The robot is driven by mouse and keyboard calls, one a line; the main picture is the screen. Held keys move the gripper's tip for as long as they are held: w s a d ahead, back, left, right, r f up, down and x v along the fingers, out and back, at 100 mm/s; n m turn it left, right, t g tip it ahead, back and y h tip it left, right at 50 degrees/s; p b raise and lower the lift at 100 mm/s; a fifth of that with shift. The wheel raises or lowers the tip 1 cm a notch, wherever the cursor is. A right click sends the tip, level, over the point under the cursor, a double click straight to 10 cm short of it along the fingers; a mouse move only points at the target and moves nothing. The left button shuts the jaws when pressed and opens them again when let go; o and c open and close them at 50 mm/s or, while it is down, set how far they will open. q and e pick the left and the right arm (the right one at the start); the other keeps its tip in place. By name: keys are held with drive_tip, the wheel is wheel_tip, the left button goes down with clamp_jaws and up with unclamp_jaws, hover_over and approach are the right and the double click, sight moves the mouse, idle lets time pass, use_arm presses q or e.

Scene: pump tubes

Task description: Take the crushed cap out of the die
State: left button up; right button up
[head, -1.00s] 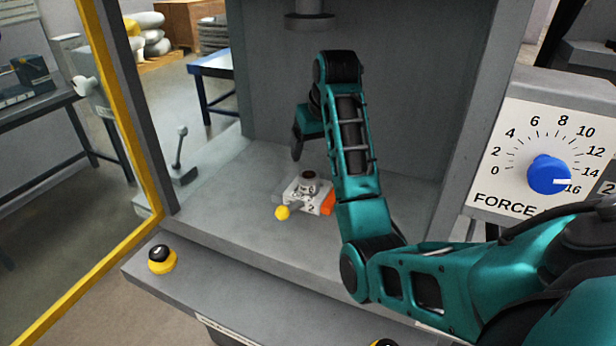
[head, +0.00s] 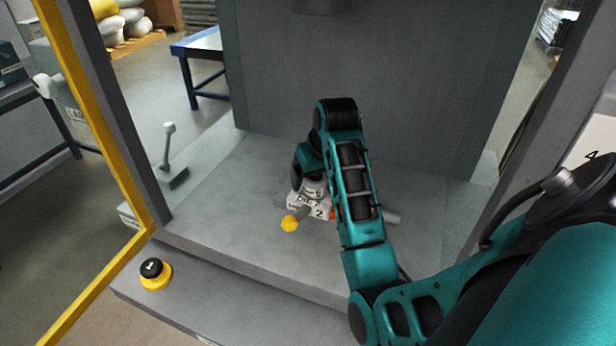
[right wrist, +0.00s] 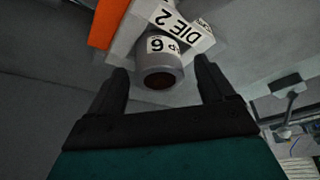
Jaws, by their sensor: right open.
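The die (head: 297,203), a pale block labelled "DIE 2", sits on the press bed. It also shows in the right wrist view (right wrist: 192,36). The cap (right wrist: 160,58), a short grey cylinder with a "6" label and a dark brown end, stands at the die. In the head view the cap (head: 314,188) is partly covered by my gripper. My right gripper (right wrist: 162,68) is open, its two fingers on either side of the cap's end, apart from it as far as I see. In the head view this gripper (head: 300,178) is just above the die. My left gripper is out of view.
A yellow knob (head: 290,224) sticks out at the die's front and an orange part (right wrist: 108,22) at its side. The press ram (head: 316,6) hangs above. A lever (head: 171,155) stands left; a black-and-yellow button (head: 154,273) sits on the front ledge.

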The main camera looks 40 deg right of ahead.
drive_tip(key=shift+w+f, duration=0.15)
drive_tip(key=shift+f, duration=0.2)
drive_tip(key=shift+c, duration=0.5)
drive_tip(key=shift+r, duration=0.1)
drive_tip(key=c, duration=1.2)
